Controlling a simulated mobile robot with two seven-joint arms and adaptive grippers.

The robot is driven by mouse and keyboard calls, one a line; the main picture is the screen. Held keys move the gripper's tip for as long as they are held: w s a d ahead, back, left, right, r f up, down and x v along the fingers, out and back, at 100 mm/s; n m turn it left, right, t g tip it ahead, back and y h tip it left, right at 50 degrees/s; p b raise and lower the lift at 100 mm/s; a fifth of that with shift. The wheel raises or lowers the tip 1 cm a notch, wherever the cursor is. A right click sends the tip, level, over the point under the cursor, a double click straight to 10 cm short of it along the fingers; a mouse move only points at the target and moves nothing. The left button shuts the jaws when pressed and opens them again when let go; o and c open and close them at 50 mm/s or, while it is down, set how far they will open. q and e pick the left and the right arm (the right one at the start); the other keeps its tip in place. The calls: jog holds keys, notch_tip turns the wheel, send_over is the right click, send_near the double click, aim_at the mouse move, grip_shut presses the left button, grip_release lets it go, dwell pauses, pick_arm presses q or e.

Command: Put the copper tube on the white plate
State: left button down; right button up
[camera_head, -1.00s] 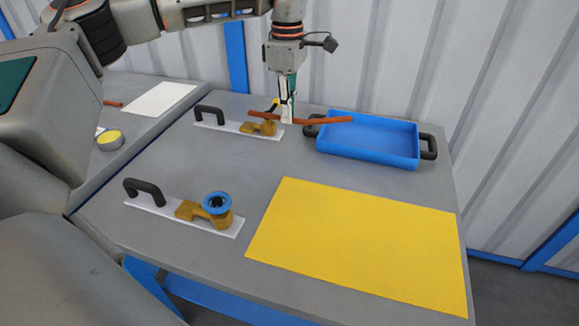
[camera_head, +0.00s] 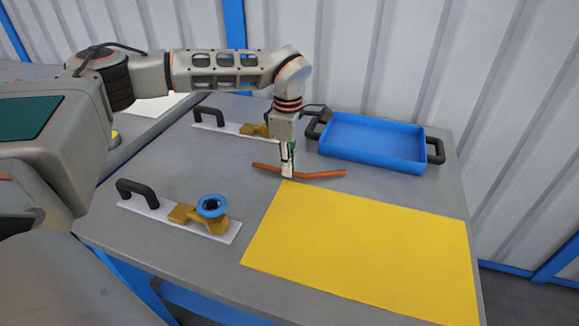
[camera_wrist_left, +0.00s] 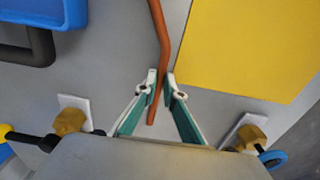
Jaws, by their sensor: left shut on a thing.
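The copper tube (camera_head: 322,175) is a thin, slightly bent rod. My left gripper (camera_head: 287,174) points down and is shut on it, off the middle, with the longer part to the right. In the left wrist view the tube (camera_wrist_left: 158,40) passes between the fingertips (camera_wrist_left: 161,85). It shows near the upper left corner of the yellow sheet; its height above the table is hard to tell. The white plate (camera_head: 172,105) lies flat on the left table, partly hidden behind my left arm. My right gripper is not in view.
A blue tray (camera_head: 370,165) with black handles stands at the back right. A yellow sheet (camera_head: 360,245) covers the front right. Two white bars with black handles and brass clamps lie nearby, one in front (camera_head: 150,208), one behind (camera_head: 207,124). Grey table between them is bare.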

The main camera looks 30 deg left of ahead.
pick_arm(q)
jog(key=c, duration=2.1)
grip_release()
jog(key=shift+f, duration=0.25)
jog(key=shift+c, duration=0.2)
